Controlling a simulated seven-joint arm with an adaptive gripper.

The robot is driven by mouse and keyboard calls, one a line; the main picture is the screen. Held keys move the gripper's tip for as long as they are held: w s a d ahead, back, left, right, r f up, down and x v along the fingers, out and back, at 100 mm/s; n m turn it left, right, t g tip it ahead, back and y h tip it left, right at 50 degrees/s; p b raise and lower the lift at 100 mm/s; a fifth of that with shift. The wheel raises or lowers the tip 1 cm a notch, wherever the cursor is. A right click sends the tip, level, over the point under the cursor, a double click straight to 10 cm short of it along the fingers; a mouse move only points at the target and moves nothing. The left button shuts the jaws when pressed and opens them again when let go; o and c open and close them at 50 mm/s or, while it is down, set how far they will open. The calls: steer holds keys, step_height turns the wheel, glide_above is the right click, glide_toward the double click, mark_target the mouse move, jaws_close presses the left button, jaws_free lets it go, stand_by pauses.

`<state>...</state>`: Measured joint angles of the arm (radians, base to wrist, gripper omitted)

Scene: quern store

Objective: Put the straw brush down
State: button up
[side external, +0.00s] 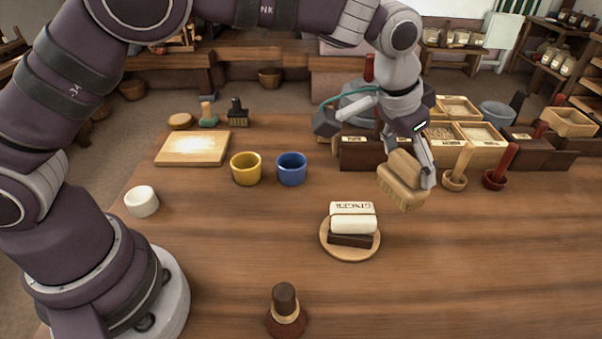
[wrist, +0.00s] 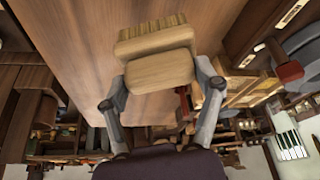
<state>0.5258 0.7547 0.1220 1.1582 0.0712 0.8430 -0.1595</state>
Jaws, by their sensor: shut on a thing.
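The straw brush (side external: 401,187), a tan block with a rounded grip and a paler bristle side, is held tilted in the air over the right part of the table. My gripper (side external: 413,168) is shut on its grip, and the bristle side faces down and left. In the wrist view the brush (wrist: 160,68) lies between the two fingers of my gripper (wrist: 161,82), with bare table beyond it. The wooden table (side external: 480,260) is below, and the brush appears clear of it.
A round plate (side external: 328,246) with stacked blocks, one labelled GINGER, stands left of the brush. Blue (side external: 292,170) and yellow (side external: 246,170) cups stand farther left. Wooden (side external: 456,180) and red (side external: 497,178) mortars and bins (side external: 480,150) are to the right and behind. The front right is clear.

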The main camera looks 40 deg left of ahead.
steer(key=s+d+m+g+h, duration=0.1)
steer(key=s+d+m+h, duration=0.1)
steer(key=s+d+m, duration=0.55)
steer(key=d+f, duration=0.1)
steer(key=f, duration=0.2)
steer(key=d+f+n, duration=0.1)
steer(key=f, duration=0.2)
steer(key=s+d+f+n, duration=0.1)
steer(key=f, duration=0.3)
steer(key=shift+d+n, duration=0.25)
steer(key=shift+d, duration=0.1)
steer(key=o, duration=1.2)
steer(key=shift+f, duration=0.1)
steer(key=shift+c, duration=0.2)
